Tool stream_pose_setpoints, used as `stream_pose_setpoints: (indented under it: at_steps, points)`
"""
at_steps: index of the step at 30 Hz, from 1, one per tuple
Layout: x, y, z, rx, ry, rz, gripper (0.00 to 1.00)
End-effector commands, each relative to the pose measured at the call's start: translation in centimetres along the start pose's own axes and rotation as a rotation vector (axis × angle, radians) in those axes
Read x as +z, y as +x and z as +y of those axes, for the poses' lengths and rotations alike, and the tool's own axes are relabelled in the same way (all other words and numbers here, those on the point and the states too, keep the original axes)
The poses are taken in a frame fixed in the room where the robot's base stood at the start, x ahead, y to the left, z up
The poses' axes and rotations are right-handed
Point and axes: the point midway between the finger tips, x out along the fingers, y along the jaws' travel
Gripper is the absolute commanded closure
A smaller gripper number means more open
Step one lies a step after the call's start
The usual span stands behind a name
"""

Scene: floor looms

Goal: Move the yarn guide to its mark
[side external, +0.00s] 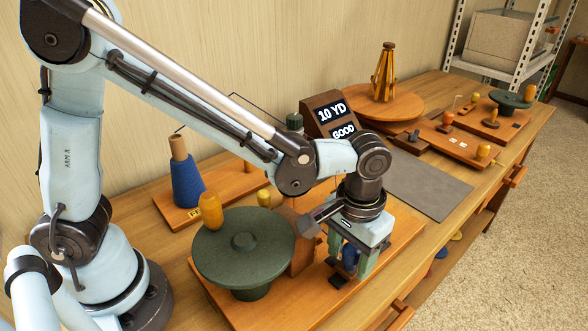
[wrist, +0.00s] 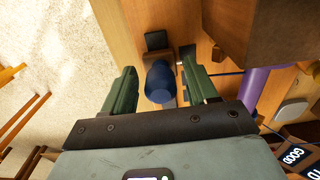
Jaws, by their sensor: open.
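A dark blue rounded knob (wrist: 160,82), which looks like the grip of the yarn guide, stands between the fingers in the wrist view. In the side view the same blue knob (side external: 350,257) is partly hidden by my fingers. My gripper (side external: 350,266) points down over the right part of the winder's wooden board, with green fingers open on either side of the knob. In the wrist view my gripper (wrist: 158,70) shows a gap to the knob on each side. A black block (wrist: 156,40) lies just beyond the knob. I cannot make out the mark for certain.
A round green winder wheel (side external: 225,255) with a yellow knob stands left of my gripper. A sign (side external: 332,115) reads "10 YD GOOD". A blue yarn cone (side external: 187,184) stands behind. A grey mat (side external: 428,188) lies clear on the right. A purple cylinder (wrist: 256,88) is beside the gripper.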

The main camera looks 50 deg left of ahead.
Motion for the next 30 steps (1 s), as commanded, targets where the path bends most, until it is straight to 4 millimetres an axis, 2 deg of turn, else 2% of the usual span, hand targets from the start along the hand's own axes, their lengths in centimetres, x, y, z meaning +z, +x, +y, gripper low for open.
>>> stream_pose_setpoints:
  at_steps: [1, 2, 12, 20, 30]
  points:
    - [0.0, 0.0, 0.0, 0.000, 0.000, 0.000, 0.44]
    - [0.0, 0.0, 0.0, 0.000, 0.000, 0.000, 0.48]
    - [0.0, 0.0, 0.0, 0.000, 0.000, -0.001, 1.00]
    - [-0.3, 0.0, 0.0, -0.001, 0.000, -0.003, 1.00]
    - [-6.1, -0.1, 0.1, 0.000, -0.002, 0.000, 1.00]
